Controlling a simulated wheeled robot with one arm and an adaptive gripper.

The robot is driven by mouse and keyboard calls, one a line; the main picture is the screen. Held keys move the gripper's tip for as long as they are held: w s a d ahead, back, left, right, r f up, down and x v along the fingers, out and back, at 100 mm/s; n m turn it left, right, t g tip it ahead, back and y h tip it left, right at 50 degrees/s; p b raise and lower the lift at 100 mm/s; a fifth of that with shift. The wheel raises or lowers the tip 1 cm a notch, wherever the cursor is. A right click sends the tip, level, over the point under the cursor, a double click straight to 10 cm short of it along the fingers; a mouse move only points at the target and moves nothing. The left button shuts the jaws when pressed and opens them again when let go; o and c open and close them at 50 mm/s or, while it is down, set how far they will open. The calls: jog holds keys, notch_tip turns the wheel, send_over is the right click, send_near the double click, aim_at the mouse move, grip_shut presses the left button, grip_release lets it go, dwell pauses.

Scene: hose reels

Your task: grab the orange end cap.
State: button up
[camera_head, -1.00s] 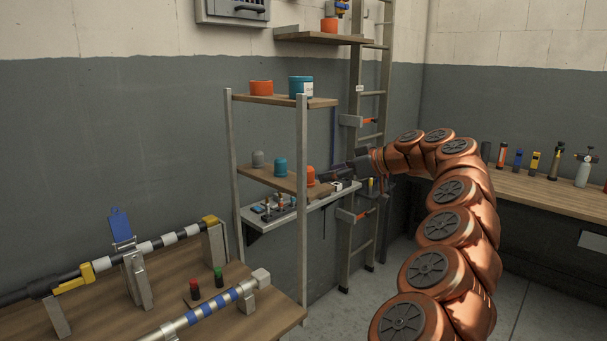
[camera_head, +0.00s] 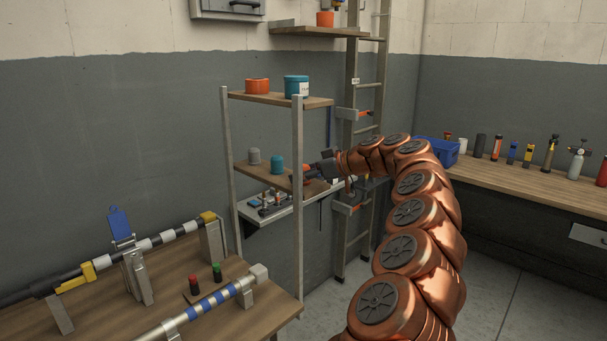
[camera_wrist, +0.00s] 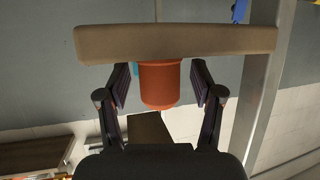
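The orange end cap (camera_head: 299,172) stands on the middle wooden shelf (camera_head: 262,174) of the rack, partly hidden behind the front post. My gripper (camera_head: 314,170) is at it from the right. In the wrist view the orange end cap (camera_wrist: 160,88) is between the two fingers of my gripper (camera_wrist: 160,84), one finger on each side. The fingers are open, with a narrow gap visible on both sides of the cap. The shelf board (camera_wrist: 180,42) crosses the top of the wrist view, where the scene appears upside down.
The metal post (camera_head: 297,215) is close to my gripper. A lower shelf (camera_head: 285,212) holds small parts. A ladder (camera_head: 358,130) stands behind. A blue bin (camera_head: 437,150) is on the right bench.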

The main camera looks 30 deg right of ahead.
jog(key=c, duration=1)
jog(key=shift+r, duration=0.1)
